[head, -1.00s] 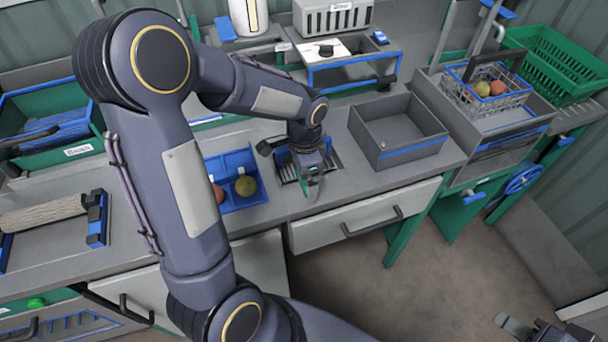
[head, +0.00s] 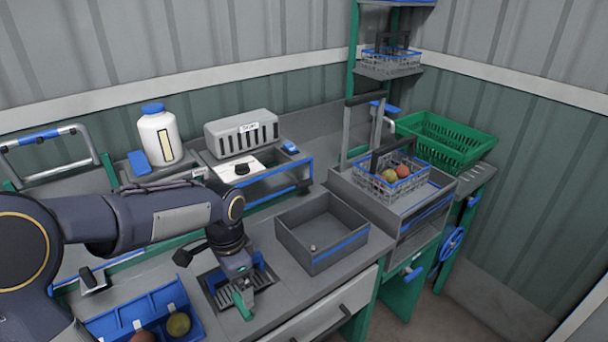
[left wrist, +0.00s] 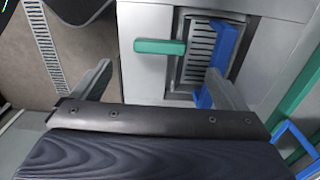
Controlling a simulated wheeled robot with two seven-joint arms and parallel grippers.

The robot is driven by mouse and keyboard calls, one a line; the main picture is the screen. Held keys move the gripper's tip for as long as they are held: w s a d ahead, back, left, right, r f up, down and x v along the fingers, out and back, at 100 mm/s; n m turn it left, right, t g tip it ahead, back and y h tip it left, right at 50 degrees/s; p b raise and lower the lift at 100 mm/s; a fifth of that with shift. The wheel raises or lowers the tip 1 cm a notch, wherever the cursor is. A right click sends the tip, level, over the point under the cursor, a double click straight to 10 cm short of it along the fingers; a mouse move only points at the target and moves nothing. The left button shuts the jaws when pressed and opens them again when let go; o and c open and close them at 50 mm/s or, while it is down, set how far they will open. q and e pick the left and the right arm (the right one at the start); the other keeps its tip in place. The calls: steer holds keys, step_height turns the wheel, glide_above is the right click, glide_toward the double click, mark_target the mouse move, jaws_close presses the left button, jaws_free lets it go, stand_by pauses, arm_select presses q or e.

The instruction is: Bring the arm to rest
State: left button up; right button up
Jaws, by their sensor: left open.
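My left arm comes in from the left in the head view. Its gripper (head: 245,296) points down over a slotted grate (head: 222,294) set in the bench. In the left wrist view the two grey fingers stand wide apart (left wrist: 160,82), with nothing held between them. A green bar (left wrist: 160,47) lies beyond the fingertips, beside the grate (left wrist: 198,52) and a blue bracket (left wrist: 222,62). I cannot tell how far the fingertips are above the bench. My right gripper is not in view.
An open grey tray (head: 350,246) with a small pale item stands right of the gripper. A blue holder (head: 106,325) with two round fruits is at the lower left. A wire basket (head: 408,190) with fruit and a green crate (head: 480,147) stand further right. A white bottle (head: 172,152) stands behind.

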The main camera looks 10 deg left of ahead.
arm_select(q)
steer(key=shift+s+r, duration=0.25)
steer(key=s+d+r+n+t+h, duration=0.2)
steer(key=s+n, duration=0.3)
steer(key=s, duration=0.3)
steer(key=s+d+r+n+t+h, duration=0.1)
steer(key=s+d+r+n+t, duration=0.1)
steer(key=s, duration=0.6)
steer(key=n+t, duration=0.1)
steer(key=n, duration=0.1)
steer(key=shift+s+d+r+n+t+h, duration=0.2)
steer(key=shift+s+d+n+t+h, duration=0.1)
steer(key=shift+d+n+h, duration=0.1)
